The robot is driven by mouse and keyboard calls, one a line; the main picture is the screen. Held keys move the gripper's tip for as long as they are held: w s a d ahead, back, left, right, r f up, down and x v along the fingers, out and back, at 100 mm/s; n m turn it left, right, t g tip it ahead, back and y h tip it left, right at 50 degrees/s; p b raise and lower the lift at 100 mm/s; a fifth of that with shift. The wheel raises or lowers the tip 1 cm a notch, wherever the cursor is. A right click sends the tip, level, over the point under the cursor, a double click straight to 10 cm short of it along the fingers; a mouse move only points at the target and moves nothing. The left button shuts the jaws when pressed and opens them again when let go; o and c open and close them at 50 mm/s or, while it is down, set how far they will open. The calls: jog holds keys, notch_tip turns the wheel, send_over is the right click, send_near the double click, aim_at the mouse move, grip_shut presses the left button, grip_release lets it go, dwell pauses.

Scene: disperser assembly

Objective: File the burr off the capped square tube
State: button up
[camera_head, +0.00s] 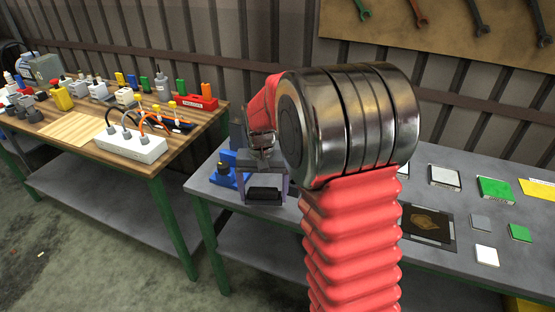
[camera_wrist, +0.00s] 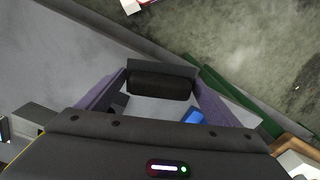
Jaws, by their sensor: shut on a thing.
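My gripper (camera_head: 265,192) reaches down over the left end of the grey bench, its two purple-grey fingers on either side of a dark block (camera_head: 264,194). In the wrist view my gripper (camera_wrist: 161,82) is shut on this black, rounded-edge block (camera_wrist: 160,87), which spans the fingertips. A blue fixture (camera_head: 224,177), possibly a vise, stands on the bench just left of and behind my gripper. A small blue patch (camera_wrist: 193,117) shows between the fingers in the wrist view. I cannot make out the capped square tube or its burr; my arm and gripper hide part of the bench.
The grey bench (camera_head: 455,215) carries a dark mat (camera_head: 428,226), a green box (camera_head: 495,189) and several small plates on the right. A wooden table (camera_head: 75,133) with a white power strip (camera_head: 131,146) and many small items stands left. Wrenches hang on a board (camera_head: 440,42) behind.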

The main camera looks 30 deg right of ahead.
jog(key=w+a+n, duration=0.1)
jog(key=a+n, duration=0.1)
jog(key=a, duration=0.1)
jog(key=w+a+f+n, duration=0.1)
jog(key=a+n, duration=0.1)
jog(key=a, duration=0.1)
jog(key=w+a+f+n, duration=0.1)
jog(key=w+a, duration=0.1)
jog(key=a, duration=0.1)
jog(key=shift+a+f+n, duration=0.15)
jog(key=shift+a+n, duration=0.25)
